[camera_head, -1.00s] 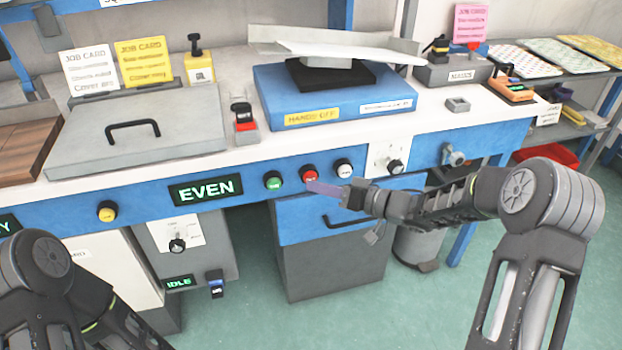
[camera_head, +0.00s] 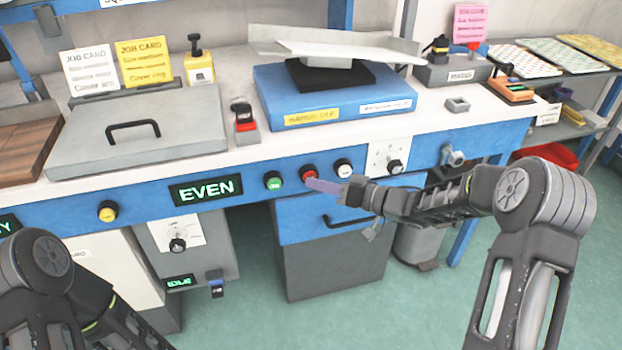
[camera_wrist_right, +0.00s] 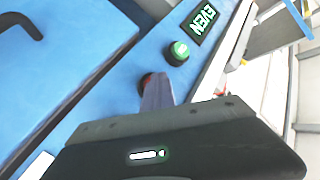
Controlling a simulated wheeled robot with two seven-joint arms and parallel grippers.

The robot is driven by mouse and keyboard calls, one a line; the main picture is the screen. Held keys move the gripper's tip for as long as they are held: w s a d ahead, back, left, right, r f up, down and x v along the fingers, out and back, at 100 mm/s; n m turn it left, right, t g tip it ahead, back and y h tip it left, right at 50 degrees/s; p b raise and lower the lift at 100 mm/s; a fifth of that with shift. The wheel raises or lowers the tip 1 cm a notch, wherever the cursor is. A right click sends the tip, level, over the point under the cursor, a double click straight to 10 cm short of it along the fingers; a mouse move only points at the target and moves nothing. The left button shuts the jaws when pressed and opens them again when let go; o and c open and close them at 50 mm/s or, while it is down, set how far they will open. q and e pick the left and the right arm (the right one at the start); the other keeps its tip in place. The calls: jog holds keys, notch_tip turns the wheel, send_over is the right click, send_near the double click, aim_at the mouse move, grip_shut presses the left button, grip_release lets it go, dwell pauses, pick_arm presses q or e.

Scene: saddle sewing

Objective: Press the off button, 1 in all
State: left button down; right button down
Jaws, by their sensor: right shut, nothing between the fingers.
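The red button (camera_head: 308,171), which looks like the off button, sits on the blue front panel between a green button (camera_head: 273,180) and a white button (camera_head: 343,168). Its label is too small to read. My right gripper (camera_head: 316,185) is shut and empty, with its purple fingertips at the lower right edge of the red button. In the right wrist view the fingertips (camera_wrist_right: 156,92) partly cover the red button (camera_wrist_right: 145,80); I cannot tell whether they touch it. The left arm shows at the lower left, but its gripper is out of view.
An EVEN display (camera_head: 205,189) is left of the buttons, with a yellow button (camera_head: 107,211) farther left. A knob (camera_head: 395,167) is to the right. A drawer handle (camera_head: 352,222) sticks out below my right gripper. The blue platform (camera_head: 335,105) stands on the bench above.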

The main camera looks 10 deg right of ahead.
jog(key=shift+s+r, duration=0.1)
jog(key=shift+s, duration=0.05)
jog(key=shift+s+p, duration=0.35)
jog(key=shift+s, duration=0.45)
jog(key=shift+s, duration=0.1)
jog(key=s, duration=0.2)
jog(key=s+p, duration=0.1)
jog(key=s, duration=0.1)
jog(key=shift+s+d, duration=0.2)
jog(key=shift+s, duration=0.2)
dwell(0.7)
